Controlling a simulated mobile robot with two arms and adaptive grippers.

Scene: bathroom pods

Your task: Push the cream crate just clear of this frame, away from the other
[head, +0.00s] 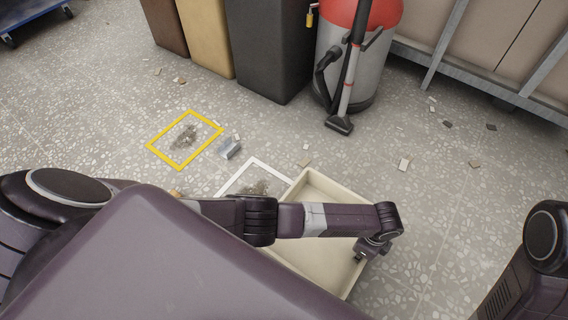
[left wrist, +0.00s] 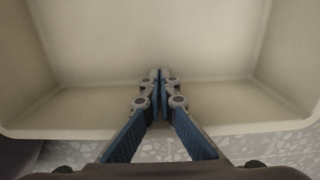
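The cream crate (head: 333,192) is an open, shallow box on the floor, partly hidden behind my left arm. It overlaps the right side of a white floor frame (head: 232,178), whose near part is also hidden by my arm. A yellow floor frame (head: 157,155) lies apart, farther left. My left gripper (head: 362,254) points down at the crate's right side. In the left wrist view the fingers (left wrist: 158,76) are pressed together with nothing seen between them, over the crate's interior (left wrist: 225,45); contact with the crate cannot be told. My right gripper is out of view.
A small grey block (head: 229,149) lies between the two frames. Dark stains and scattered chips dot the floor. Bins (head: 268,50) and a red-and-grey vacuum (head: 352,75) stand at the back. The floor right of the crate is mostly open.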

